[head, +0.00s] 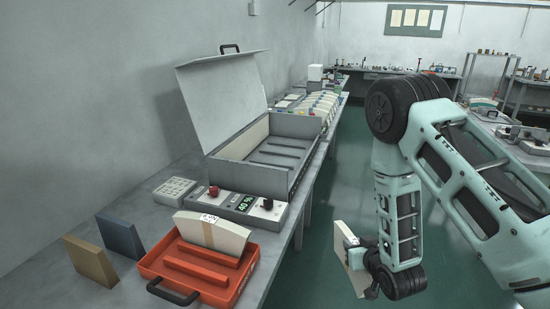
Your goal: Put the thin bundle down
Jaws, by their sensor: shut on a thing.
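My gripper (368,252) hangs at the end of my arm, to the right of the bench and over the green floor. It is shut on a thin cream bundle (347,256) with a small white label near its top. The bundle is roughly upright and slightly tilted, and my wrist hides part of its right side. The fingertips are small and partly hidden. Another cream bundle (213,235), with a tan band and a white label, leans in an orange-red tray (165,264) on the bench.
The grey bench (55,290) runs along the left wall. An open-lidded grey machine (296,125) with a control panel stands behind the tray. A tan block (90,262) and a dark blue block (120,238) stand left of the tray. Open green floor (300,282) lies right of the bench.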

